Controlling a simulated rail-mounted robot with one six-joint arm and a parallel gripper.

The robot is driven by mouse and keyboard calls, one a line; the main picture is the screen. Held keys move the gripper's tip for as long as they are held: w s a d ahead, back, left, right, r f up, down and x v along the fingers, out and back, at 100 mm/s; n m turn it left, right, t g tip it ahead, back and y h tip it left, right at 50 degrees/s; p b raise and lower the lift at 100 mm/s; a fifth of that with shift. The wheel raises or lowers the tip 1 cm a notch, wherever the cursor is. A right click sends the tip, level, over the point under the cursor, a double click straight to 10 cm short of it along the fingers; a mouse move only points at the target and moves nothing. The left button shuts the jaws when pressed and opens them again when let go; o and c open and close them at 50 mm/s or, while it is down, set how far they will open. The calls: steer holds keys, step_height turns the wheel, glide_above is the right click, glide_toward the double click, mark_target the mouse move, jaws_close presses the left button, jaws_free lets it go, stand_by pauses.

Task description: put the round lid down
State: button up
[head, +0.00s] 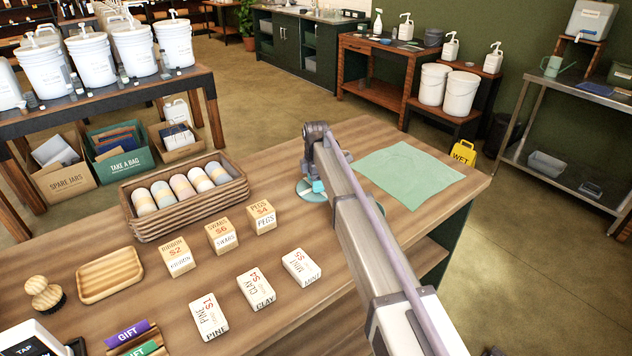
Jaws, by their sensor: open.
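The round lid (306,193) appears as a pale teal-grey disc low at the wooden counter's surface, left of my arm. My arm hides its right part. My gripper (318,186) is at the lid, pointing down, with a teal part showing beside my forearm. It is open. Most of the gripper is hidden behind my arm, and I cannot tell whether it touches the lid.
A green cloth (408,174) lies flat to the right. A wooden crate of rolls (190,222) stands to the left. Several small labelled boxes (222,235) stand in front. A wooden tray (110,275) is farther left. Bare counter (285,222) surrounds the lid.

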step_height(320, 180, up, 12)
steer(key=p, duration=1.2)
steer(key=s+d+m, duration=0.7)
steer(key=s+d, duration=0.1)
steer(key=s, duration=0.4)
steer(key=s+d+m, duration=0.7)
steer(key=s+d, duration=0.1)
steer(key=s, duration=0.5)
steer(key=s+d+m+b, duration=0.1)
steer(key=s+d+m, duration=0.6)
steer(key=s, duration=0.5)
steer(key=shift+s+d+f+m, duration=0.25)
steer(key=shift+d+f+m, duration=0.15)
steer(key=shift+d, duration=0.15)
